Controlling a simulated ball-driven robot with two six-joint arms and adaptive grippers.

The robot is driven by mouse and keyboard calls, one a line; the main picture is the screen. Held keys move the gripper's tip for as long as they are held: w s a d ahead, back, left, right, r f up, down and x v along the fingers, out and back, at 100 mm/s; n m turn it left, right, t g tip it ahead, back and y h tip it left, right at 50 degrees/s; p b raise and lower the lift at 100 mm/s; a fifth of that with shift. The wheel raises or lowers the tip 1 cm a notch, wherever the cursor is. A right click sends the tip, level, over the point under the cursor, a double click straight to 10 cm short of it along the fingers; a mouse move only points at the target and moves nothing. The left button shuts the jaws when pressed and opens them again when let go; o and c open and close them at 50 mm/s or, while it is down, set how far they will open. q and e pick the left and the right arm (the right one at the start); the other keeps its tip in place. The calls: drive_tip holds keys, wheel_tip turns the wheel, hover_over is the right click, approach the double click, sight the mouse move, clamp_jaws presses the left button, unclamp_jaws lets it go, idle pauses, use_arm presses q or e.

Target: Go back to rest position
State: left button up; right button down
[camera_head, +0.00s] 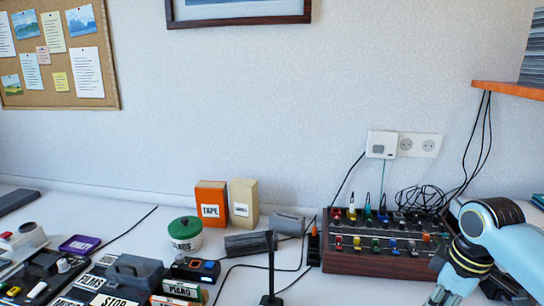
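My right arm (492,235) comes in at the lower right, in front of the right part of a wood-sided mixer (350,262) with coloured knobs. My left arm and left gripper do not show in the head view.
The white desk holds an orange tape box (211,196), a beige box (244,203), a green-lidded jar (185,235) and labelled items at the left. A thin black stand (271,265) rises at the front. Cables hang from an orange shelf (510,90).

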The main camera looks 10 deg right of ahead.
drive_tip(key=s+a+r+m+t, duration=0.1)
drive_tip(key=s+a+r+m, duration=0.15)
drive_tip(key=s, duration=0.45)
drive_tip(key=s+a+r+m+h, duration=0.1)
drive_tip(key=s+a+r+m, duration=0.2)
drive_tip(key=s, duration=0.4)
drive_tip(key=s+a+r+m+t, duration=0.1)
drive_tip(key=s+a+r, duration=0.1)
drive_tip(key=s+a, duration=0.35)
drive_tip(key=s+d+f+g+b, duration=0.1)
drive_tip(key=d+f+b, duration=0.1)
drive_tip(key=f, duration=1.3)
drive_tip(key=s+d+f+b, duration=0.1)
drive_tip(key=d+f+b, duration=0.1)
drive_tip(key=f, duration=1.2)
use_arm(q)
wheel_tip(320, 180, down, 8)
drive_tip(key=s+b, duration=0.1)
drive_tip(key=b, duration=0.2)
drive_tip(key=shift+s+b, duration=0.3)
use_arm(e)
drive_tip(key=s+f+g, duration=0.1)
drive_tip(key=s+f, duration=1.8)
drive_tip(key=f, duration=0.2)
drive_tip(key=shift+d+g, duration=0.3)
drive_tip(key=shift+d, duration=0.15)
